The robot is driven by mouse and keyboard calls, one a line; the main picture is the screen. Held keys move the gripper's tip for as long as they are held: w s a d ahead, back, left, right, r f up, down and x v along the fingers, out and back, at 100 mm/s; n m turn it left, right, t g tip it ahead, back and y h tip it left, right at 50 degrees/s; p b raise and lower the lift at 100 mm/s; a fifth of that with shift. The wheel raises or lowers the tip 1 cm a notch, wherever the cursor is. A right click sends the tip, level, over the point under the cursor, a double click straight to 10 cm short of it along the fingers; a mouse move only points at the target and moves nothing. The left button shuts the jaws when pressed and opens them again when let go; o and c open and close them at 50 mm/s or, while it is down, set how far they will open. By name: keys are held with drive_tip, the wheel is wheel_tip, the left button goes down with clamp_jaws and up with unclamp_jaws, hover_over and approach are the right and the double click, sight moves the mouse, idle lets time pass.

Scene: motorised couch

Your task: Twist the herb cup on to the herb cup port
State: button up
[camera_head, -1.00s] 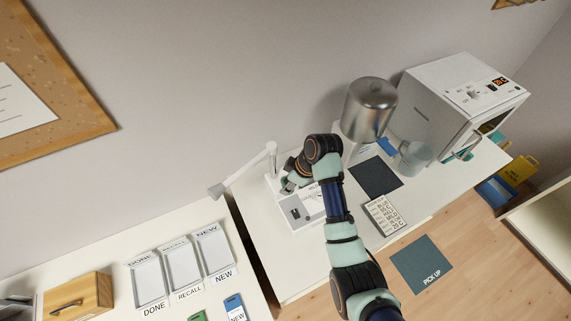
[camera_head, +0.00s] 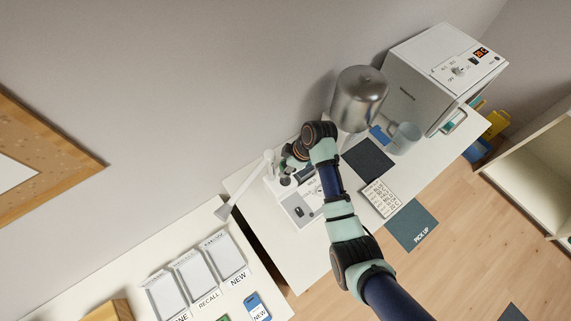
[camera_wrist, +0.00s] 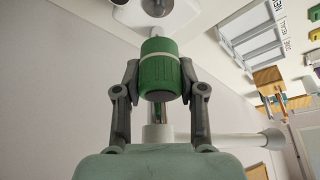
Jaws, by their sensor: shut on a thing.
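The herb cup is a green cylinder with a pale band and a ribbed lower part; it shows in the wrist view (camera_wrist: 158,75). My gripper (camera_wrist: 160,72) is shut on it, one grey finger on each side. A round metallic fitting (camera_wrist: 155,7) on a white surface shows beyond the cup, at the top edge; I cannot tell if it is the herb cup port. A gap shows between cup and fitting. In the head view my gripper (camera_head: 290,163) is at the back of a white unit (camera_head: 297,212), and the cup is mostly hidden.
A white lamp-like arm (camera_head: 240,192) stands left of the unit. A metal canister (camera_head: 358,98), a dark mat (camera_head: 369,160), a clear beaker (camera_head: 404,138), a keypad-like card (camera_head: 381,198) and a white oven-like box (camera_head: 440,85) are to the right. Labelled trays (camera_head: 195,274) lie on the left table.

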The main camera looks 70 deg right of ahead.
drive_tip(key=shift+f+b, duration=1.65)
drive_tip(key=shift+f, duration=1.1)
drive_tip(key=shift+f+b, duration=0.5)
drive_tip(key=shift+f, duration=0.9)
drive_tip(key=o, duration=0.4)
drive_tip(key=shift+r, duration=0.1)
drive_tip(key=c, duration=0.4)
drive_tip(key=shift+c, duration=0.2)
drive_tip(key=shift+m+h+p, duration=0.5)
drive_tip(key=shift+m+p, duration=0.8)
drive_tip(key=shift+m, duration=0.1)
drive_tip(key=shift+m+h+p, duration=0.4)
drive_tip(key=shift+m+p, duration=0.25)
drive_tip(key=shift+m, duration=0.25)
drive_tip(key=shift+m, duration=0.4)
drive_tip(key=shift+m+h+p, duration=0.3)
drive_tip(key=shift+m+p, duration=0.1)
drive_tip(key=shift+p, duration=0.1)
